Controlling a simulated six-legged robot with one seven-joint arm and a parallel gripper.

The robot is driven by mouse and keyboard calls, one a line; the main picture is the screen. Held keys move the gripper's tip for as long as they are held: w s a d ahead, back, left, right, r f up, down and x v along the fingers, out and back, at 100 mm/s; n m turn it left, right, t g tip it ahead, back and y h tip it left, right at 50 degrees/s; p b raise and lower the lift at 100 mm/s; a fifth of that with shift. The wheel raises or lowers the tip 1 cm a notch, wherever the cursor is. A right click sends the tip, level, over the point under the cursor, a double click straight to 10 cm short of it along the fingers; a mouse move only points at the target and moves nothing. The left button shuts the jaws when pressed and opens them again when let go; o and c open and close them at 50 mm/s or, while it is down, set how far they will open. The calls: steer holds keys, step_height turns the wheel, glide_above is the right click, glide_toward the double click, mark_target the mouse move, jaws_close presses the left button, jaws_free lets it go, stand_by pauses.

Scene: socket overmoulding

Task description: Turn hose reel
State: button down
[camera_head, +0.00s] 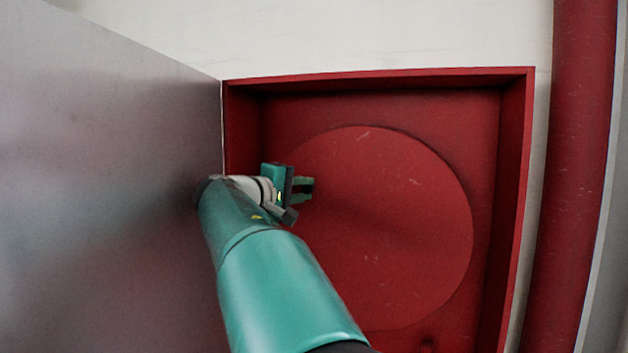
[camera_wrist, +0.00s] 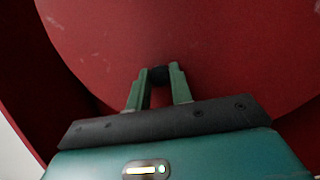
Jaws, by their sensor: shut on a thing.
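The hose reel (camera_head: 390,225) is a large round red disc inside an open red cabinet (camera_head: 525,150). It fills much of the wrist view (camera_wrist: 230,50), with light scratches on its face. My gripper (camera_head: 305,188) is at the left part of the disc. In the wrist view my gripper (camera_wrist: 160,76) has its green fingers shut on a small dark piece, the reel's handle (camera_wrist: 158,74), which stands in front of the disc. The fingers hide most of this handle, and its join to the disc is not visible.
A grey cabinet door (camera_head: 110,150) stands open at the left, close to my arm. A thick red pipe (camera_head: 575,180) runs upright at the right. The wall (camera_head: 350,35) above is pale. The space in front of the disc's right part is clear.

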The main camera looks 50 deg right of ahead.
steer(key=shift+w+a+f+n+h, duration=0.15)
steer(key=shift+w+a+f+n, duration=0.05)
steer(key=shift+w+f+n, duration=0.25)
steer(key=shift+w+a+f+n+h, duration=0.2)
steer(key=shift+f+n, duration=0.15)
steer(key=shift+f, duration=0.15)
steer(key=c, duration=1.3)
jaws_free()
steer(key=shift+d, duration=0.1)
steer(key=shift+o, duration=0.2)
steer(key=shift+r, duration=0.1)
steer(key=s+a+r, duration=0.9)
steer(key=s+r, duration=0.2)
steer(key=r, duration=0.1)
steer(key=shift+r, duration=0.4)
steer(key=shift+d, duration=0.1)
